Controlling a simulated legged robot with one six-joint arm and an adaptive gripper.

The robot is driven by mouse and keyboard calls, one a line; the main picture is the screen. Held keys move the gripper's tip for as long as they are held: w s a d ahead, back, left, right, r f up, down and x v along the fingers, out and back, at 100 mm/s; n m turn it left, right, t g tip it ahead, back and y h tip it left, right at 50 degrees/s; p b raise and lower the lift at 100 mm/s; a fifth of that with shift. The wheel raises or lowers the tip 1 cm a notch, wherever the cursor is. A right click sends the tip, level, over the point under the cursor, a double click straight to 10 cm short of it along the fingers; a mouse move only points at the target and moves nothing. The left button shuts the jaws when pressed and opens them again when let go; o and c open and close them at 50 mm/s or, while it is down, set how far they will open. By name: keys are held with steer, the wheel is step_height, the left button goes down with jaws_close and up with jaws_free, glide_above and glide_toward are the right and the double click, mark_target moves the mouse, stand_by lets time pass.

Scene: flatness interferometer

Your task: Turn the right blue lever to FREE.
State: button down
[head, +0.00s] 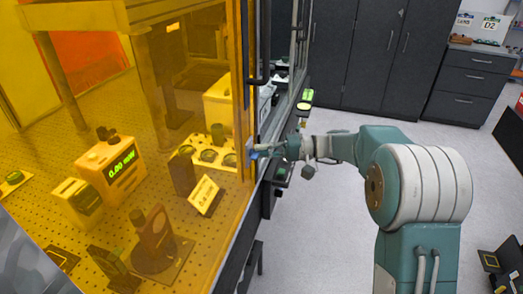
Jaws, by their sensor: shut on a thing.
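My gripper (281,152) is at the end of my arm, which reaches left to the edge of the amber-windowed enclosure. A small blue lever (254,154) shows just left of the fingers, at the enclosure's front post. The gripper is shut on the blue lever, seen small and partly covered by the fingers. I cannot read any FREE marking or tell the lever's exact angle. No second blue lever can be made out.
Behind the amber panel (215,55) a perforated optical table (130,222) bears a power meter (112,165) and several mounts. Dark cabinets (362,50) stand at the back. A drawer unit (473,85) is at the right. The grey floor (325,225) is mostly clear.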

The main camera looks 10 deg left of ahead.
steer(key=shift+d+f+m, duration=0.1)
steer(key=shift+f+m, duration=0.15)
steer(key=shift+m, duration=0.05)
steer(key=c, duration=0.7)
jaws_free()
steer(key=shift+w, duration=0.15)
steer(key=shift+c, duration=0.2)
steer(key=shift+d, duration=0.1)
steer(key=shift+r, duration=0.1)
steer(key=v, duration=1.2)
